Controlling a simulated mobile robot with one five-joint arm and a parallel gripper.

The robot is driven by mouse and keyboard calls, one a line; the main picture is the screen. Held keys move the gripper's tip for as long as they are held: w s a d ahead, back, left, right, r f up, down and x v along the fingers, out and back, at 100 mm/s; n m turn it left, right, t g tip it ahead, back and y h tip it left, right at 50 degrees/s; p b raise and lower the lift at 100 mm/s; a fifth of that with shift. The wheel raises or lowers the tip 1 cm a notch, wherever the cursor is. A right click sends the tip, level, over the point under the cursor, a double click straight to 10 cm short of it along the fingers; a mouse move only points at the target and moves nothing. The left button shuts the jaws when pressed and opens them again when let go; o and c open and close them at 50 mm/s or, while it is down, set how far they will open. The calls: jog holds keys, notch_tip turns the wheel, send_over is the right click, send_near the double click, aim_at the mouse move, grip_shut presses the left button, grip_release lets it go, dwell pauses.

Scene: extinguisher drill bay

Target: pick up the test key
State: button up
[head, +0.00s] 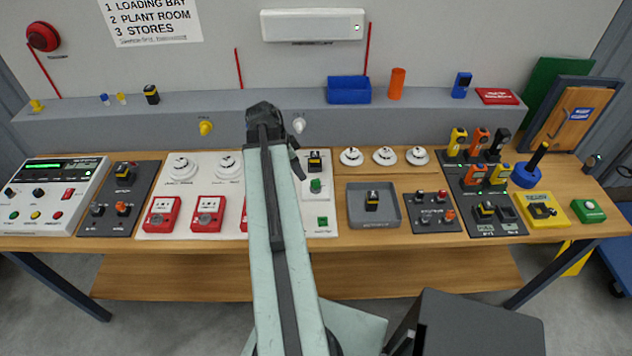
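I cannot make out for certain which small item is the test key. Small black-and-yellow pieces show in several places: one stands in the grey tray (393,219) at the middle of the bench, and one is on the ledge (151,94). My arm reaches up across the middle of the view. Its dark end, my gripper (264,117), is in front of the ledge's face, above the back of the bench. My arm hides part of the white call-point panel (187,224).
The wooden bench (345,242) is crowded. A control panel (52,196) is at left, handheld detectors in a dark rack (487,230) at right. A blue box (349,90) and an orange cylinder (397,83) stand on the ledge. Bare wood shows along the front edge.

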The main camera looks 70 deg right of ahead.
aim_at(315, 180)
jog(key=s+f+b, duration=0.1)
jog(key=s+d+f+b, duration=0.1)
jog(key=shift+s+d+f+m+b, duration=0.2)
jog(key=shift+s+d+m+b, duration=0.1)
jog(key=shift+s+m, duration=0.1)
jog(key=b+x, duration=0.4)
jog(key=x, duration=0.1)
jog(key=shift+d+f+b, duration=0.1)
jog(key=shift+d+b, duration=0.25)
jog(key=shift+b, duration=0.05)
grip_shut()
